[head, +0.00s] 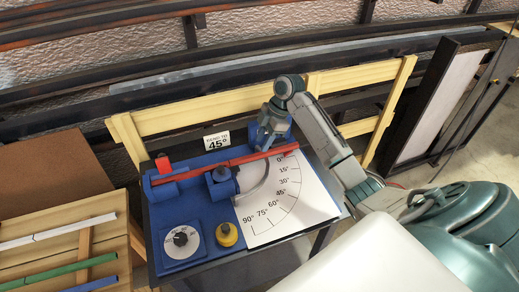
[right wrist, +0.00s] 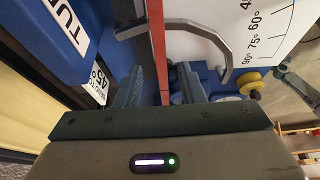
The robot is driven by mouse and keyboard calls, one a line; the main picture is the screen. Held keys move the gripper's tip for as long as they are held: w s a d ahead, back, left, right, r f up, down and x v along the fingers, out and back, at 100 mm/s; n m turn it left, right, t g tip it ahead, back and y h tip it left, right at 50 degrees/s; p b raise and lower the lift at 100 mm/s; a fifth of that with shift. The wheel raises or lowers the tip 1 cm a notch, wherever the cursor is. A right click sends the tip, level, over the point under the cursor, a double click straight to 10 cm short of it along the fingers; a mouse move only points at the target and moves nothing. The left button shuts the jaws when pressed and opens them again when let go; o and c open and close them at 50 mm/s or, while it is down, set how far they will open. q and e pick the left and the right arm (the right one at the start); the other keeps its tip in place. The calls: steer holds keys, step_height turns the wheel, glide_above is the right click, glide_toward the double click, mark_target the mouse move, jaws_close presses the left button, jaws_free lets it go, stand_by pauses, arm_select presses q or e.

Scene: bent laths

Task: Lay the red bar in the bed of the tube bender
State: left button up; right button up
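The red bar (head: 250,157) lies across the blue tube bender (head: 205,205), from the block at its left to the zero end of the printed angle scale (head: 290,205). It seems to lie along the bed, but its exact seating is too small to tell. My right gripper (head: 270,132) is over the bar's right part, pointing down. In the right wrist view the red bar (right wrist: 157,40) runs between the two spread fingers (right wrist: 157,88), with a gap on both sides. My left gripper is out of view.
A yellow knob (head: 227,234) and a dial (head: 181,239) sit at the bender's front. A "bend to 45°" sign (head: 217,141) stands behind. A wooden rail (head: 220,105) runs along the back.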

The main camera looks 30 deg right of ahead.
mark_target(271, 150)
steer(key=b+v, duration=0.1)
steer(key=v, duration=0.6)
steer(key=shift+r, duration=0.25)
steer(key=shift+d, duration=0.1)
